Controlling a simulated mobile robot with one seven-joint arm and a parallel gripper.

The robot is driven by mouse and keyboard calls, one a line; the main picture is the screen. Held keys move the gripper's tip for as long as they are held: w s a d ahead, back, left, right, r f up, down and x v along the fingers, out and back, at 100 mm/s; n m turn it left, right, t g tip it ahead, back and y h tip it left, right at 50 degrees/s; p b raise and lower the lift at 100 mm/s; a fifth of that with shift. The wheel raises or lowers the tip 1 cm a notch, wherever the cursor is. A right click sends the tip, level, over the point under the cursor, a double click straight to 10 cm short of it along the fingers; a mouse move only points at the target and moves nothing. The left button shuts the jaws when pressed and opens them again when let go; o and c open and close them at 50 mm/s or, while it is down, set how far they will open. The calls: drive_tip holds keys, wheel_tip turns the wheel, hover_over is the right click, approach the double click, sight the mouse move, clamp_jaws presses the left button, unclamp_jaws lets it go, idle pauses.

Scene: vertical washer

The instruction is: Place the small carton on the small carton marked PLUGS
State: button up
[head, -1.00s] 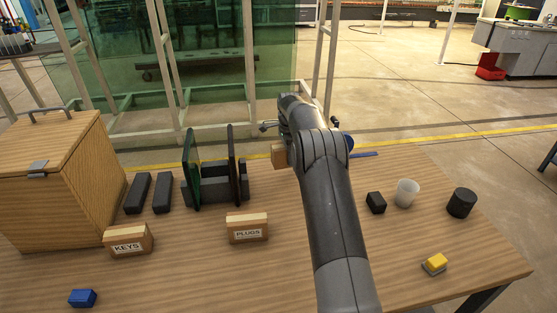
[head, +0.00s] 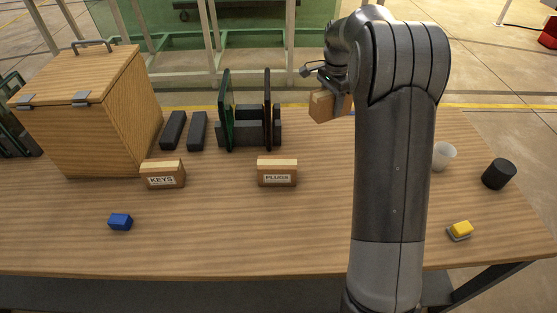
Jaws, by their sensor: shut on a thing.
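A small plain carton (head: 324,107) is held in my gripper (head: 336,92), above the back part of the table. The gripper is shut on it; its fingers are partly hidden by the carton and my arm. The small carton marked PLUGS (head: 277,178) stands on the table in the middle, below and to the left of the held carton, with clear space between them. Its top is bare. Another small carton, marked KEYS (head: 162,180), stands further left.
A rack with upright dark panels (head: 249,135) stands behind the PLUGS carton. Two dark blocks (head: 185,131) and a large wooden box (head: 100,115) are at left. A blue block (head: 120,222) lies in front.

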drive_tip(key=s+a+r+n, duration=0.1)
drive_tip(key=s+a+n, duration=0.15)
drive_tip(key=s, duration=0.45)
drive_tip(key=s+a+r+n, duration=0.2)
drive_tip(key=s+a, duration=0.1)
drive_tip(key=s, duration=0.5)
hover_over(277, 162)
wheel_tip(277, 162, down, 8)
drive_tip(key=shift+r, duration=0.2)
drive_tip(key=shift+f, duration=1.95)
drive_tip(key=shift+f, duration=0.15)
drive_tip(key=o, duration=1.2)
